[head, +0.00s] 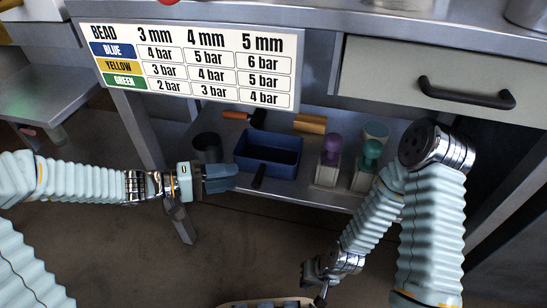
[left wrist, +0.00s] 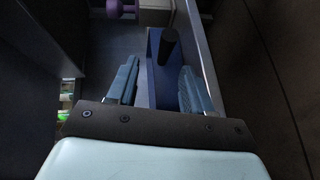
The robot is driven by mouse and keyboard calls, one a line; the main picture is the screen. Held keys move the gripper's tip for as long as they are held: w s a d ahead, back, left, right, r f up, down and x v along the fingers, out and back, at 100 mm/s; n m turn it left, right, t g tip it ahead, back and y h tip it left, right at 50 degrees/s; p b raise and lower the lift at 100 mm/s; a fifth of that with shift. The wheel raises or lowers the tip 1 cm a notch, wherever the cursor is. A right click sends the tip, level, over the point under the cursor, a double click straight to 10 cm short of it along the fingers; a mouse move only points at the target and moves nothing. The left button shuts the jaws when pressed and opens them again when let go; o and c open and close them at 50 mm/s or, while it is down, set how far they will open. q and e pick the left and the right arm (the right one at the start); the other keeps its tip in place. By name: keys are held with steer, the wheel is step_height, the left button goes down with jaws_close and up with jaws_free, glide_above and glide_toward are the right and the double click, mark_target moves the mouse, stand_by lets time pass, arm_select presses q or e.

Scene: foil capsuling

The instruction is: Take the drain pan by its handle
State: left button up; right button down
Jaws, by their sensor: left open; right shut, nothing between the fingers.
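The drain pan (head: 270,140) is a blue rectangular open tray on the lower shelf under the bench. Its short black handle (head: 259,176) sticks out from its front side, toward me. My left gripper (head: 222,178) is open and empty, just left of the handle and in front of the pan's left corner. In the left wrist view, the pan (left wrist: 164,90) and its dark handle (left wrist: 169,47) show between and beyond the two blue fingers (left wrist: 158,85). The handle is apart from the fingers. My right gripper (head: 321,292) is low at the bottom, shut, away from the pan.
A dark cup (head: 207,147) stands left of the pan. An orange-handled tool (head: 240,115) and a tan block (head: 310,124) lie behind it. Purple-topped (head: 331,150) and green-topped (head: 369,160) items stand to the right. A drawer (head: 440,80) and a pressure chart (head: 190,65) are above.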

mark_target(260, 172)
arm_select(q)
steer(key=x, duration=0.8)
steer(key=shift+w+d+f+b, duration=0.25)
steer(key=shift+w+f+b, duration=0.05)
steer(key=shift+f+b, duration=0.15)
steer(key=shift+c, duration=0.2)
jaws_close()
